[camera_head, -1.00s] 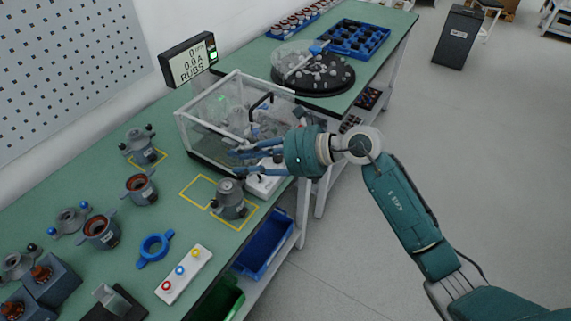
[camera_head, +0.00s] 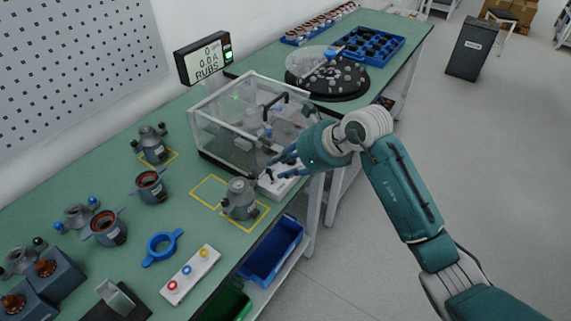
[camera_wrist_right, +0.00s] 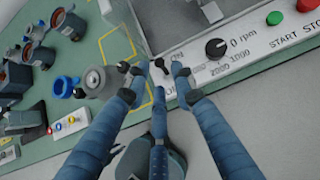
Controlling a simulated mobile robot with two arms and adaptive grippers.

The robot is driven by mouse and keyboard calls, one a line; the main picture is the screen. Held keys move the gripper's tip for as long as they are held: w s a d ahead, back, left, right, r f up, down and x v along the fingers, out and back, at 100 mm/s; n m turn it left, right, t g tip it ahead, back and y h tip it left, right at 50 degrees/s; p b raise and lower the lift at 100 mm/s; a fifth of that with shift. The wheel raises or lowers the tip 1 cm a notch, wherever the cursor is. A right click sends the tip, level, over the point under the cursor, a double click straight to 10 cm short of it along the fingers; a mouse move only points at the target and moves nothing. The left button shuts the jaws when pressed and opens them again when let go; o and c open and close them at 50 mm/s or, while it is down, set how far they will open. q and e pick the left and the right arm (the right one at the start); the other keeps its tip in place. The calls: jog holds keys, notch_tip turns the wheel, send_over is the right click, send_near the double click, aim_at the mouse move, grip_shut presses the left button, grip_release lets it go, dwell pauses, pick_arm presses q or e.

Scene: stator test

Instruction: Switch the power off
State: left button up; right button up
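The white control panel (camera_head: 284,187) sits at the front of the clear test box (camera_head: 243,118). A small black lever switch (camera_wrist_right: 157,68) stands on the panel beside a partly hidden label reading "ON". It also shows in the head view (camera_head: 269,175). My right gripper (camera_head: 277,166) is over the panel, fingers apart. In the wrist view its fingertips (camera_wrist_right: 160,74) are spread around the lever, with the middle one closest; I cannot tell whether it touches. The display (camera_head: 208,62) reads 0 and 0.0 A, with a green light. My left gripper is out of view.
A black dial (camera_wrist_right: 216,48), green button (camera_wrist_right: 275,18) and red button (camera_wrist_right: 307,5) are on the same panel. A grey stator unit (camera_head: 240,199) stands just left of it.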

aim_at(270, 169)
jog(key=shift+w+a+f+b, duration=0.1)
jog(key=shift+a+f+b, duration=0.15)
jog(key=shift+f+b, duration=0.1)
jog(key=shift+b+x, duration=1.35)
jog(key=shift+x, duration=0.6)
jog(key=shift+r, duration=0.1)
jog(key=c, duration=0.4)
jog(key=shift+r, duration=0.1)
